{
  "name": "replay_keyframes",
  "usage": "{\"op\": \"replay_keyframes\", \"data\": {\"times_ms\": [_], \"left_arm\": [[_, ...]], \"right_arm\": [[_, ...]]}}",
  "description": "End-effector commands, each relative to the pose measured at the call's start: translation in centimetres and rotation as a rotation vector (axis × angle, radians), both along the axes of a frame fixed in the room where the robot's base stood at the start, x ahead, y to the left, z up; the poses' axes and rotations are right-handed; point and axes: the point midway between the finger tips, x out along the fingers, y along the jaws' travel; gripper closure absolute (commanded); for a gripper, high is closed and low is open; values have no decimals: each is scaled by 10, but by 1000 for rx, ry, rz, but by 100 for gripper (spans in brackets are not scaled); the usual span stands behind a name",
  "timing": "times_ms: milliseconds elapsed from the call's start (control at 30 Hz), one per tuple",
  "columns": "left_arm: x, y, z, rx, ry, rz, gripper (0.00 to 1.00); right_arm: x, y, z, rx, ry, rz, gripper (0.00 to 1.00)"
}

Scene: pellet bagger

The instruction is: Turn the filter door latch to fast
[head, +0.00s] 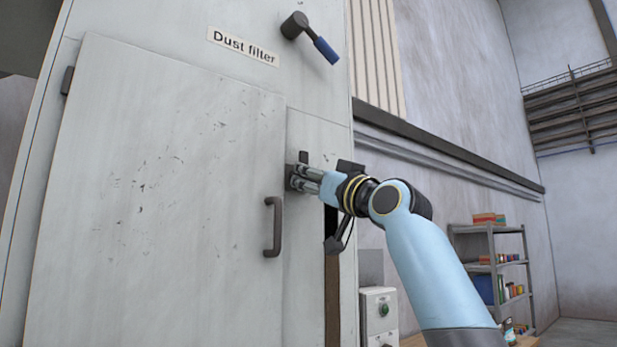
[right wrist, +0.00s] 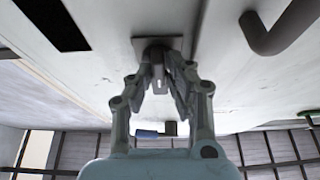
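The filter door (head: 160,190) is a scuffed pale grey panel, closed against the cabinet under a "Dust filter" label (head: 243,46). The latch is a small dark grey piece at the door's right edge; the fingers cover much of it in the head view. In the right wrist view the latch (right wrist: 158,62) stands out from its dark mount between the fingertips. My right gripper (head: 306,178) reaches it from the right, its fingers closed in on both sides of it. The right gripper also shows in the right wrist view (right wrist: 160,85). My left gripper is out of view.
A dark door handle (head: 273,227) sits just below and left of the latch. A blue-gripped lever (head: 322,46) sticks out above. A control box with a green button (head: 383,310) stands lower right, and a stocked shelf (head: 490,262) stands farther back.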

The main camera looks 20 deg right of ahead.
Motion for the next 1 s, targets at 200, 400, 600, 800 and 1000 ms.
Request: {"op": "replay_keyframes", "data": {"times_ms": [200, 400, 600, 800, 1000], "left_arm": [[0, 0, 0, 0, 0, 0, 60], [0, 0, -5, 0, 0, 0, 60], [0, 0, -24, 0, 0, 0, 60], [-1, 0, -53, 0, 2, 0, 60], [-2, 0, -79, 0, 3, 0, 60]], "right_arm": [[0, 0, 1, 1, -3, -1, 100], [0, -1, 1, -17, -11, -2, 100], [0, -2, -1, -93, -41, -3, 100], [0, -3, -3, -236, -94, -3, 100], [0, -4, -1, -412, -159, -5, 100]]}}
